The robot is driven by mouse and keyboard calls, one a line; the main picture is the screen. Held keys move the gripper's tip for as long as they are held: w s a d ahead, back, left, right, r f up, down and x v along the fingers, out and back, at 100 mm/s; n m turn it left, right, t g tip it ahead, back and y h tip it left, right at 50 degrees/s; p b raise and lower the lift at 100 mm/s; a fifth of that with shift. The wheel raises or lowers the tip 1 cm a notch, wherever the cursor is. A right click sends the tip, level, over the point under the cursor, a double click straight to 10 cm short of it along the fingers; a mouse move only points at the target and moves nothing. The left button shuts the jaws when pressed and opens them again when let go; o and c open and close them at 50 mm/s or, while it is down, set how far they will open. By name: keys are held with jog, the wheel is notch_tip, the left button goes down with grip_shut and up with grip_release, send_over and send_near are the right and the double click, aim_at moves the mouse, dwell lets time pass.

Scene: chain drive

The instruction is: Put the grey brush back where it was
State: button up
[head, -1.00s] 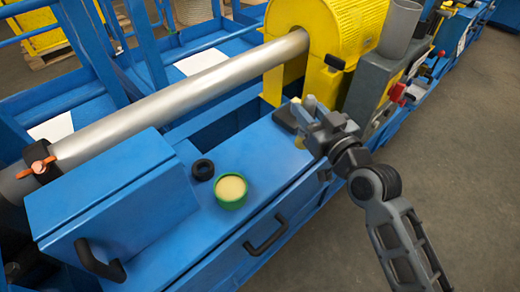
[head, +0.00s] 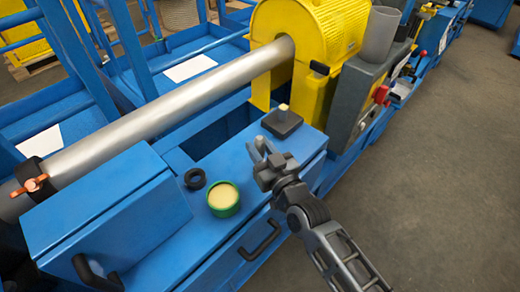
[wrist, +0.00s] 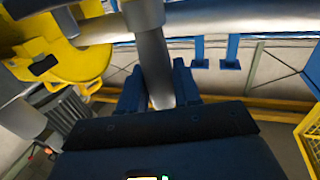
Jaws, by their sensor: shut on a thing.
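My gripper (head: 262,158) is over the blue bench top, in front of the dark block and to the right of the green tin. In the wrist view, my gripper (wrist: 158,92) is shut on a grey, rounded shaft, which I take to be the grey brush (wrist: 155,65). The shaft runs between the two dark fingers and out past them. In the head view only a small light-grey bit of the brush (head: 260,144) shows at the fingertips. Its bristles cannot be made out.
A dark square block (head: 282,124) with a small pale peg on top sits on the blue bench (head: 235,165). A green tin (head: 223,197) with cream contents and a black ring (head: 195,179) stand to the left. A silver pipe (head: 165,107) enters the yellow housing (head: 310,50) behind.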

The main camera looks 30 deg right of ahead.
jog(key=shift+f, duration=0.15)
jog(key=shift+f, duration=0.15)
jog(key=o, duration=1.1)
jog(key=shift+c, duration=0.2)
jog(key=shift+r, duration=0.3)
jog(key=s, duration=1.2)
jog(key=shift+b, duration=0.45)
